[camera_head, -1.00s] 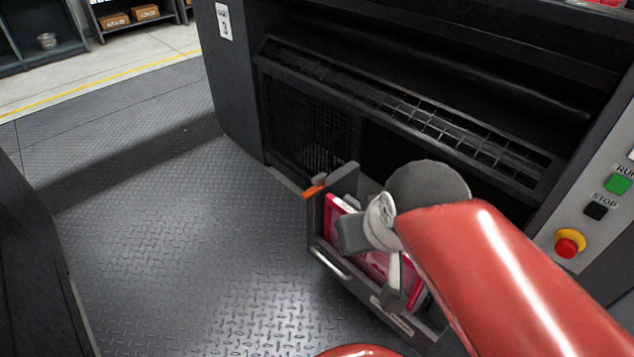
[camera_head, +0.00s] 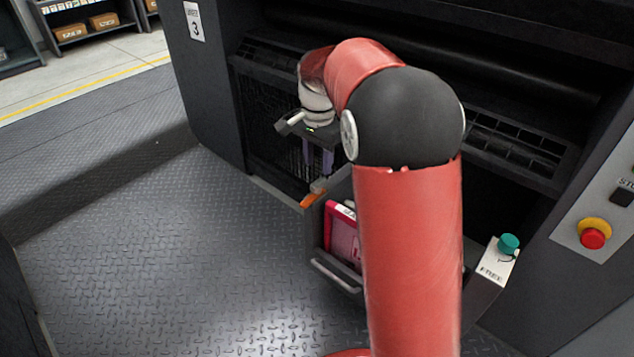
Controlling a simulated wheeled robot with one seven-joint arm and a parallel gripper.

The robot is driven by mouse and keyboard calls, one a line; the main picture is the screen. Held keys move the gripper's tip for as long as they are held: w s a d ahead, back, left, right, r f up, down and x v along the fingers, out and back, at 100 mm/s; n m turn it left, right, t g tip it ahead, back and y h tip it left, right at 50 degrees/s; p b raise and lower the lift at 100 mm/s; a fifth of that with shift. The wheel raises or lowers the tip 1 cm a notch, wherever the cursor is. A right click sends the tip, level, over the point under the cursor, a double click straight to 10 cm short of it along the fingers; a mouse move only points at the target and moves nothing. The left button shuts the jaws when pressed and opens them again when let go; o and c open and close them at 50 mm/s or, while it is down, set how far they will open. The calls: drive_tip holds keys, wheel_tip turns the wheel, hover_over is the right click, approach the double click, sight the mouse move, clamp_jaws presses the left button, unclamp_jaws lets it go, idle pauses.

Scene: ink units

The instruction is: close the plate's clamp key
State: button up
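My gripper (camera_head: 318,172) hangs fingers-down at the end of the bent red arm. Its two purplish fingers show a gap between them, and nothing is seen held. An orange-tipped lever (camera_head: 311,199) is just below the fingertips, at the upper left corner of a dark open tray (camera_head: 322,262); I cannot tell whether they touch. It may be the clamp key. A pink-red panel (camera_head: 343,233) stands in the tray. My arm hides the tray's right part.
A teal knob (camera_head: 508,243) sits above a white "FREE" label (camera_head: 495,266) right of my arm. A red stop button (camera_head: 592,235) is on the right panel. The dark machine (camera_head: 216,95) stands behind. The metal floor at left is clear.

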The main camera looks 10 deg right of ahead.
sight(318, 182)
drive_tip(key=shift+w+f, duration=0.15)
drive_tip(key=shift+f, duration=0.25)
wheel_tip(318, 182, down, 7)
drive_tip(key=shift+f+b, duration=0.1)
drive_tip(key=shift+b, duration=0.6)
clamp_jaws()
